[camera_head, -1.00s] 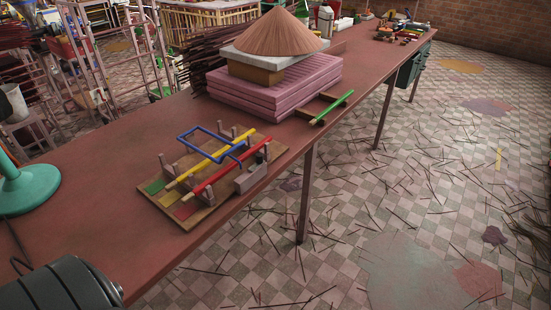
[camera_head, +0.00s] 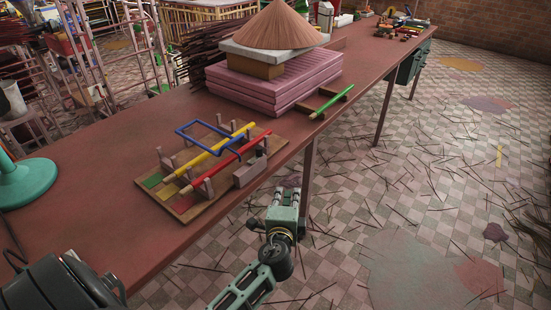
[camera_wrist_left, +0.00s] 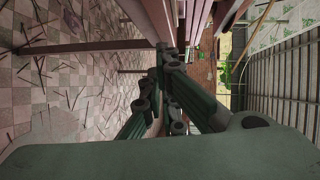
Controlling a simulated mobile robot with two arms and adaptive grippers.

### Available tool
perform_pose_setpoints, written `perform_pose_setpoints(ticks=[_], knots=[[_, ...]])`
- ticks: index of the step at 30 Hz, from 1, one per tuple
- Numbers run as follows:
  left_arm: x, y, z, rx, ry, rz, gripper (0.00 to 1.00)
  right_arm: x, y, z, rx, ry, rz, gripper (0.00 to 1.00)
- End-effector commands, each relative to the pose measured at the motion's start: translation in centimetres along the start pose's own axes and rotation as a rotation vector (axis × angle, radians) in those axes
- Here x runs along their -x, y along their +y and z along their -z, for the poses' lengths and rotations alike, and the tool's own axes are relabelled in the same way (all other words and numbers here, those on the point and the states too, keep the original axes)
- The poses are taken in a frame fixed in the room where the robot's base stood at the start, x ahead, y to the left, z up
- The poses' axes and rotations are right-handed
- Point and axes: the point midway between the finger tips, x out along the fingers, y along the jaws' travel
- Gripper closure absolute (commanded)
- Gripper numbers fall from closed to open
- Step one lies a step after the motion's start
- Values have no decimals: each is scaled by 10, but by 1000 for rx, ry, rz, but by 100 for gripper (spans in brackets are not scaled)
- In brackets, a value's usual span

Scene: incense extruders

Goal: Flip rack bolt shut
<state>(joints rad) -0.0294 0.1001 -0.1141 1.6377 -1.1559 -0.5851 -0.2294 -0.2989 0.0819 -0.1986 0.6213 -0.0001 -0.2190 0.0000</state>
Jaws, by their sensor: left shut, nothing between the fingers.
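The rack (camera_head: 183,205) is a wooden board with upright pegs on the table's near edge. A yellow rod (camera_head: 212,157) and a red rod (camera_head: 228,162) lie across its pegs. A grey block (camera_head: 248,172) stands on the rack's right side; I cannot tell which part is the bolt. My right gripper is not seen.
The red-brown table (camera_head: 100,160) runs from left to upper right. A pink slab stack (camera_head: 290,92) with a cone of sticks (camera_head: 272,30) stands behind the rack. A green rod (camera_head: 330,104) lies beside it. A teal stand (camera_head: 25,185) is at left.

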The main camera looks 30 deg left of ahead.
Motion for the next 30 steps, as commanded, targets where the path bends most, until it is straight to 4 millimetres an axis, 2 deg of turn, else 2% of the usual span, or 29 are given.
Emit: perform_pose_setpoints(ticks=[1,3,6,16,20,23,30], knots=[[-1,-28,-1,-16,-13,59,100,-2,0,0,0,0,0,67],[0,-53,-2,-36,-27,113,100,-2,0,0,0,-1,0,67],[2,-70,-4,-49,-38,151,100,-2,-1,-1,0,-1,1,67],[1,-73,-4,-51,-39,155,100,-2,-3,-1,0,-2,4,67],[-7,-75,-4,-51,-39,156,100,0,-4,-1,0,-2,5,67],[-21,-78,-4,-52,-41,156,100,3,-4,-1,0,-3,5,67],[-70,-86,-6,-52,-40,155,100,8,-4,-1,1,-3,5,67]])
